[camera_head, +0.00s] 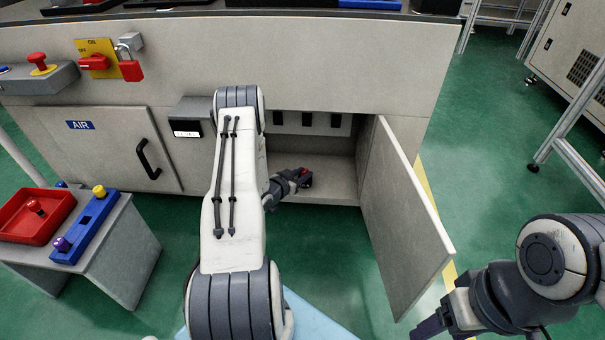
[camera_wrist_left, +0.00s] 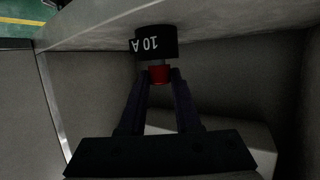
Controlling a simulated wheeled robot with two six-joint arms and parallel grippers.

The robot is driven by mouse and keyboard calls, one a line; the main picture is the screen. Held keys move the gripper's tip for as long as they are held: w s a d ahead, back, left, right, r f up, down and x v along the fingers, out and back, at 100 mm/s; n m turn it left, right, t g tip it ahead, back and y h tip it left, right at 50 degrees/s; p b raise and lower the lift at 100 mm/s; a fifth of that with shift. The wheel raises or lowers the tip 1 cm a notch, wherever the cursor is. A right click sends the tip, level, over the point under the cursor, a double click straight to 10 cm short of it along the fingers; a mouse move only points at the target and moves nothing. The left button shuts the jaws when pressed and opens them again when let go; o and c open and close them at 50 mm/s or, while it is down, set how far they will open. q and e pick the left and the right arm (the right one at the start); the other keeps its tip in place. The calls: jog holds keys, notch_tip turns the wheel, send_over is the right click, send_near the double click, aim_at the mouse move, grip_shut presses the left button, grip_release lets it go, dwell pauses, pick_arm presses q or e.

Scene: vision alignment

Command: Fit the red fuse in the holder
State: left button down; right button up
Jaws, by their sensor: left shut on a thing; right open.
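My left gripper (camera_head: 303,178) reaches into the open cabinet under the counter. In the left wrist view, its fingers (camera_wrist_left: 160,78) are shut on the red fuse (camera_wrist_left: 159,74). A black block marked "10 A" (camera_wrist_left: 154,43), upside down in this view, sits just beyond the fuse. A pale sliver shows between the two; I cannot tell whether they touch or whether the block is the holder. In the head view, several dark blocks (camera_head: 307,119) line the cabinet's upper back wall. My right gripper (camera_head: 430,326) is open and apart at the lower right, partly cut off.
The cabinet door (camera_head: 405,215) stands open to the right of my left gripper. A grey stand at the left bears a red tray (camera_head: 15,228) and a blue rack (camera_head: 80,232) with yellow and purple knobs. A lockout switch (camera_head: 95,62) with a red padlock (camera_head: 131,70) is on the counter front.

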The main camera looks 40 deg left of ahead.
pick_arm(q)
jog(key=shift+f, duration=0.35)
jog(key=c, duration=0.5)
grip_release()
jog(key=shift+s+r, duration=0.2)
jog(key=shift+s, duration=0.15)
jog(key=p+v, duration=0.5)
jog(key=v, duration=0.4)
jog(key=shift+s+p, duration=0.3)
jog(key=shift+p, duration=0.1)
